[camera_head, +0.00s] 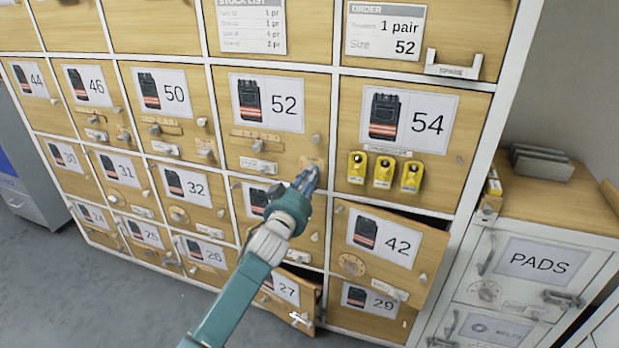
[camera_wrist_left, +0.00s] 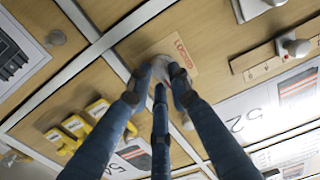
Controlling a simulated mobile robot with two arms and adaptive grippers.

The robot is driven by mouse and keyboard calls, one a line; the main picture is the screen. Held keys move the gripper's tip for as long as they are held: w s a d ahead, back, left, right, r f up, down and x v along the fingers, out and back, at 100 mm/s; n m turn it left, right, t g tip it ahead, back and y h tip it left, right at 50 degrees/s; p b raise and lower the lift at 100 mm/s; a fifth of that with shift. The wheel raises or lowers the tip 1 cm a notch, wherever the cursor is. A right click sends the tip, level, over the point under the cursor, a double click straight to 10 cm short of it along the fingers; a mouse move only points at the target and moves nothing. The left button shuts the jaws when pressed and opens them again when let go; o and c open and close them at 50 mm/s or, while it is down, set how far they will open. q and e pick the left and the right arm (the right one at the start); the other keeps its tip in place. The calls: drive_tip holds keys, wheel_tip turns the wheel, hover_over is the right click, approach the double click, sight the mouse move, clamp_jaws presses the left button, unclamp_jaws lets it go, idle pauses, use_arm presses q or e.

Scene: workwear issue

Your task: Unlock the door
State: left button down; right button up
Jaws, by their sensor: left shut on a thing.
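The wooden door marked 52 (camera_head: 232,110) is closed in the cabinet's second row, with a picture label of trousers. My left gripper (camera_head: 306,180) is at its lower right corner. In the left wrist view its fingers (camera_wrist_left: 160,78) are closed together on a small grey knob (camera_wrist_left: 150,52), mostly hidden behind them. A tag with red lettering that seems to read LOCKED (camera_wrist_left: 182,53) sits beside the knob on this door. The order card above (camera_head: 385,32) reads 1 pair, Size 52. My right gripper is not in view.
Several yellow tags or locks (camera_head: 383,172) hang on the door marked 54 (camera_head: 472,130), right of my gripper. Door 27 (camera_head: 290,312) below stands ajar, and door 42 (camera_head: 340,240) shows a dark gap at its top. A PADS cabinet (camera_head: 480,270) stands at right.

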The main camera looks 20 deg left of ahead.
use_arm(q)
drive_tip(key=c, duration=1.6)
unclamp_jaws()
drive_tip(key=shift+o, duration=0.2)
drive_tip(key=s, duration=1.2)
drive_tip(key=shift+a, duration=0.25)
